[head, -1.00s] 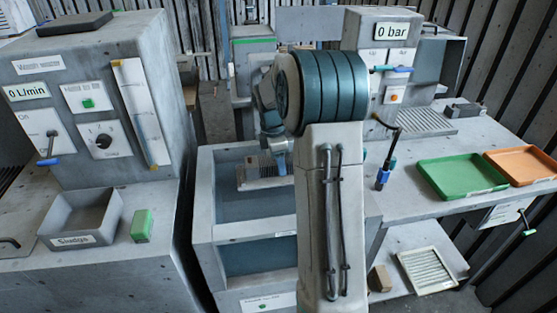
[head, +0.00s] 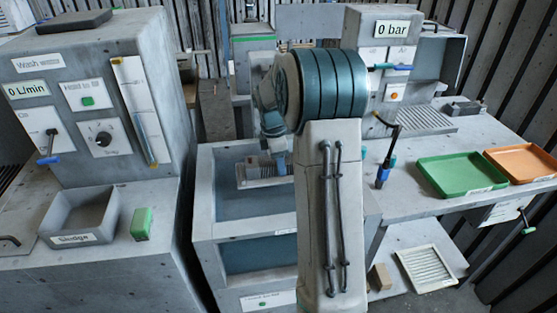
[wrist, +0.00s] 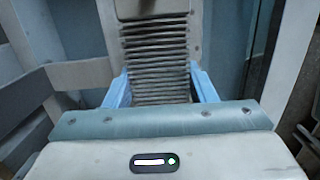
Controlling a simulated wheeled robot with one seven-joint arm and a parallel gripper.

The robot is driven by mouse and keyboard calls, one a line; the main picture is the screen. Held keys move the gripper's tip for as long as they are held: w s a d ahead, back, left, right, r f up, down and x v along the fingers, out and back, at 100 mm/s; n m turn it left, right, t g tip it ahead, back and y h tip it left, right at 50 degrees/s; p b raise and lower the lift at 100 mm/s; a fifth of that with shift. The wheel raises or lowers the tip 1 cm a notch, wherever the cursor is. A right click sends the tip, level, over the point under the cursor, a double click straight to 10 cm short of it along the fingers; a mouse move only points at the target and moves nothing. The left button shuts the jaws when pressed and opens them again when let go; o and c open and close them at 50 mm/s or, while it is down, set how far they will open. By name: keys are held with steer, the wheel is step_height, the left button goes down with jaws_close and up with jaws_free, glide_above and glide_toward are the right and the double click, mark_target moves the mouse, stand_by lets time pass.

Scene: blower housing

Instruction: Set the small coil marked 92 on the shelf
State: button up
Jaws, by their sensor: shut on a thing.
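My gripper (wrist: 160,84) has blue fingers on both sides of a grey finned coil (wrist: 155,55) and is shut on it. A pale plate shows at the coil's far end in the wrist view. In the head view the finned coil (head: 256,171) is inside the upper part of the grey tank, partly hidden by my arm. I cannot read any number on the coil. A low shelf (head: 412,238) under the right bench carries a white slatted rack (head: 430,268) and a small tan block (head: 380,277).
The open grey tank (head: 228,232) has walls around the coil. A wash cabinet (head: 90,100) with a sludge tray (head: 82,214) and green block (head: 142,224) stands left. The right bench holds a green tray (head: 462,175), an orange tray (head: 522,163) and a blue-black tool (head: 384,172).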

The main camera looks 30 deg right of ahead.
steer(key=o, duration=1.4)
steer(key=r, duration=0.4)
steer(key=a+r, duration=0.1)
steer(key=r, duration=0.8)
steer(key=shift+w+a+r, duration=0.25)
steer(key=shift+a+r, duration=0.1)
steer(key=shift+r, duration=0.05)
steer(key=s+a+f+m+t, duration=0.1)
steer(key=s+a+m, duration=0.3)
steer(key=s, duration=0.4)
steer(key=s+a+f+m+t+y, duration=0.1)
steer(key=s+a+f+m, duration=0.1)
steer(key=s+a+m, duration=0.3)
steer(key=s+a+f+m+t, duration=0.1)
steer(key=s+a+m, duration=0.4)
steer(key=s, duration=0.8)
steer(key=shift+a+f+m, duration=0.25)
steer(key=shift+f+m, duration=0.15)
steer(key=shift+f, duration=0.2)
